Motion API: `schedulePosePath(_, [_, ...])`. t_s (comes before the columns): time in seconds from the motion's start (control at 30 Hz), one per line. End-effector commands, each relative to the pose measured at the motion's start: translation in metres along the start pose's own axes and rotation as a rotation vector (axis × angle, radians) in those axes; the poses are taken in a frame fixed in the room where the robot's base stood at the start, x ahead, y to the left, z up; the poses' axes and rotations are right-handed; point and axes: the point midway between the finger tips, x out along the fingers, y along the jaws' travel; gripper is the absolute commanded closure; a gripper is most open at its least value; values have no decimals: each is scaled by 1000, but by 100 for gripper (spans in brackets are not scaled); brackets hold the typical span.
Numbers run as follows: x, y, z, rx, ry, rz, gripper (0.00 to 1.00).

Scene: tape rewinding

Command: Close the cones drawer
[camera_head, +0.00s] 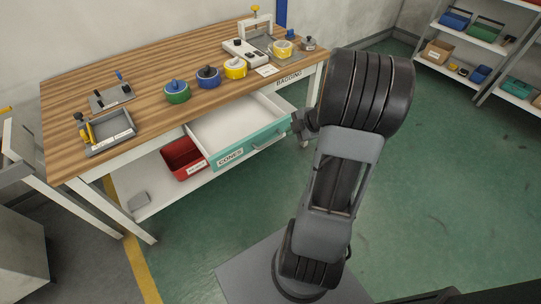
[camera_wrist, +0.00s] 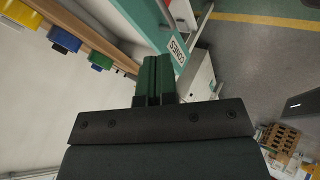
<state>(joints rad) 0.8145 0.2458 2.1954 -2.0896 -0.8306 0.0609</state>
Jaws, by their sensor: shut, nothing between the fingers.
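The cones drawer (camera_head: 250,147) has a teal front with a CONES label and a bar handle (camera_head: 269,141). It stands pulled out from under the wooden bench, and its white inside (camera_head: 226,122) shows and looks empty. In the wrist view the teal front (camera_wrist: 150,22) lies just beyond the fingertips, with the label to their right. My gripper (camera_head: 297,124) is by the right end of the drawer front, partly hidden by my arm. Its green fingers (camera_wrist: 156,62) are together with nothing between them. I cannot tell whether they touch the drawer.
The bench top (camera_head: 150,92) holds green, blue and yellow spools, a grey tray (camera_head: 110,136) and a winding device (camera_head: 245,50). A red bin (camera_head: 183,158) stands on the lower shelf left of the drawer. The green floor at right is clear up to the shelves (camera_head: 484,45).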

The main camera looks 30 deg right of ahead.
Motion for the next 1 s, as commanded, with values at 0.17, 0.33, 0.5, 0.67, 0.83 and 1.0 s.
schedulePosePath(0.17, [10,-40,10,-17,101,-113,100])
schedulePosePath(0.33, [25,-52,9,-24,130,-144,100])
schedulePosePath(0.5, [57,-57,5,-24,131,-146,100])
schedulePosePath(0.67, [87,-61,1,-25,130,-145,100])
schedulePosePath(0.83, [111,-59,-2,-27,127,-142,100])
schedulePosePath(1.0, [118,-39,-6,-26,127,-142,100])
